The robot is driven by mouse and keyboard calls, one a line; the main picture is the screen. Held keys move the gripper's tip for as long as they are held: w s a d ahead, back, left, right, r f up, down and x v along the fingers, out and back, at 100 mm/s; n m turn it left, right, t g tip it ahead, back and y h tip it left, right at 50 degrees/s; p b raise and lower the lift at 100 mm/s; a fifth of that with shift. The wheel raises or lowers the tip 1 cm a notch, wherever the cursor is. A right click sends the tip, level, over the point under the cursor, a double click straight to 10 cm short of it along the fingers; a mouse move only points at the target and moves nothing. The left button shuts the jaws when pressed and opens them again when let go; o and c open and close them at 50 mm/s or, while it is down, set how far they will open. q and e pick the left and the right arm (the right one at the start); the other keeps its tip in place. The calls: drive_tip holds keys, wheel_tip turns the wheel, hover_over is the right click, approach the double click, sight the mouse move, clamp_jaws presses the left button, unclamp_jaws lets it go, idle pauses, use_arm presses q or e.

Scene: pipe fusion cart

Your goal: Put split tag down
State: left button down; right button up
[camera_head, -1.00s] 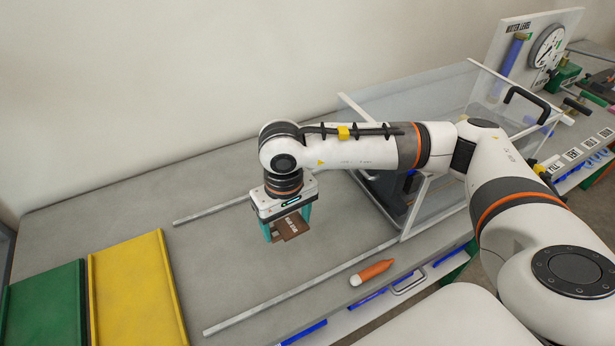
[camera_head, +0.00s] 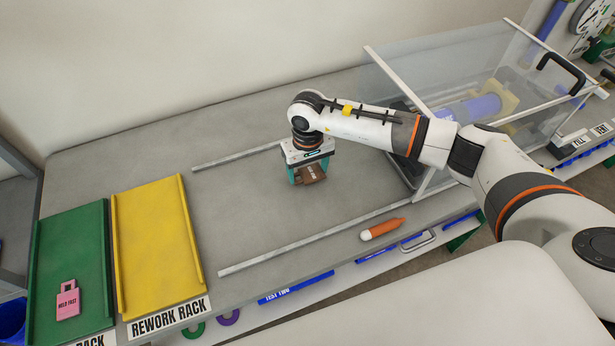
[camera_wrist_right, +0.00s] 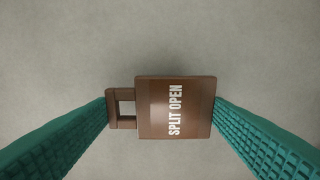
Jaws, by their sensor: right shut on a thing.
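The split tag (camera_head: 311,174) is a brown tag with a small loop handle. In the right wrist view the tag (camera_wrist_right: 176,107) reads "SPLIT OPEN", with its handle toward the left finger and its body edge at the right finger. My right gripper (camera_head: 308,178) is shut on it, with teal fingers (camera_wrist_right: 160,112) at both ends of the tag. It is over the grey bench top between two pale rails; the gap below the tag is hard to judge. My left gripper is not in view.
A yellow rack (camera_head: 158,245) labelled "REWORK RACK" and a green rack (camera_head: 72,265) holding a pink tag (camera_head: 68,300) lie at left. An orange marker-like object (camera_head: 382,229) lies near the front edge. A clear-walled enclosure (camera_head: 440,75) stands at right. Bench between the rails is clear.

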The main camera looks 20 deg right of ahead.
wheel_tip(320, 180, down, 3)
drive_tip(key=shift+r+b, duration=0.15)
drive_tip(key=shift+b, duration=0.2)
